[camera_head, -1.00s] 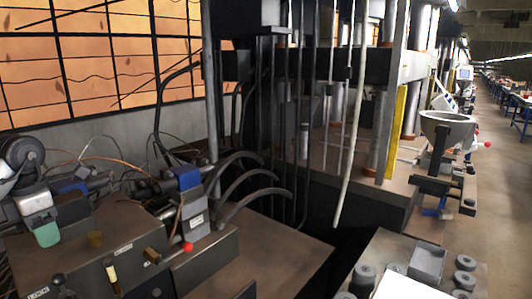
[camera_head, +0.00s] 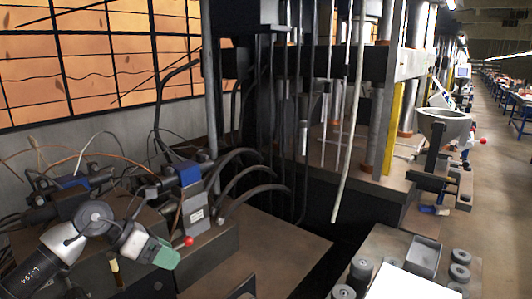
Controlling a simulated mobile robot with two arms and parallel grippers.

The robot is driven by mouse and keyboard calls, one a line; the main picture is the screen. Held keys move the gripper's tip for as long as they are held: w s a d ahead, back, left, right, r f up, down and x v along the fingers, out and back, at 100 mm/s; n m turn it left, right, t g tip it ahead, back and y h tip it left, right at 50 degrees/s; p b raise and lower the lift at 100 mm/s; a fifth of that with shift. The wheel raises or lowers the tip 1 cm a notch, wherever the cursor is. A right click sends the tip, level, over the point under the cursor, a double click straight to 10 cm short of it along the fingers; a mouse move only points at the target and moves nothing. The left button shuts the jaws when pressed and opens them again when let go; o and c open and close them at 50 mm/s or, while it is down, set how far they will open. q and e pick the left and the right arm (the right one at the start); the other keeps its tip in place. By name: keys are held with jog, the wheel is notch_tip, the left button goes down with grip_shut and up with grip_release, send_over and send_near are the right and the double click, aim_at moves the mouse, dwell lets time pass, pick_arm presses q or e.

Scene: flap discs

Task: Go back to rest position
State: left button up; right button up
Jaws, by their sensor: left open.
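My left arm comes in at the lower left, with pale and dark links and a teal end piece at its bend. A dark piece at the bottom edge, which seems to be my left gripper (camera_head: 242,288), is mostly cut off by the frame. It is open, and I see nothing held in it. It is apart from the grey table (camera_head: 340,262) at the lower right. On that table are several dark grey round pieces with holes (camera_head: 459,273), an open grey box (camera_head: 424,257) and a white flat sheet (camera_head: 400,284). My right gripper is not in view.
A machine with a blue block (camera_head: 189,174), hoses and a red-knobbed lever (camera_head: 188,241) stands close by my left arm. A tall press (camera_head: 375,130) with columns and hanging rods fills the middle. A metal funnel (camera_head: 443,125) stands at right. The aisle floor (camera_head: 500,200) is clear.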

pick_arm(q)
jog(key=s+d+r+n+t+h, duration=0.1)
jog(key=s+d+n+t+h, duration=0.1)
jog(key=d+n+t+h, duration=0.3)
jog(key=s+d+r+n+t+h, duration=0.2)
jog(key=d+n+t+h, duration=0.1)
jog(key=d+n+t, duration=0.4)
jog(key=s+a+f+n+y, duration=0.3)
jog(key=a+f+n+y, duration=0.35)
jog(key=n, duration=0.65)
jog(key=s+a+f+n+y, duration=0.35)
jog(key=f+n+y, duration=0.35)
jog(key=n+y, duration=0.45)
jog(key=s+a+f+n+g+h, duration=0.1)
jog(key=s+f+n+g, duration=0.2)
jog(key=s+f+g, duration=0.5)
jog(key=s+f+n+g, duration=0.3)
jog(key=s+f+n, duration=0.1)
jog(key=s, duration=0.9)
notch_tip(320, 180, down, 25)
jog(key=g, duration=0.2)
jog(key=s+a+f+g+b, duration=0.1)
jog(key=s+a+f, duration=0.2)
jog(key=s+f, duration=1.4)
jog(key=shift+s+f+b, duration=0.25)
jog(key=shift+f+b, duration=0.1)
jog(key=shift+f, duration=0.45)
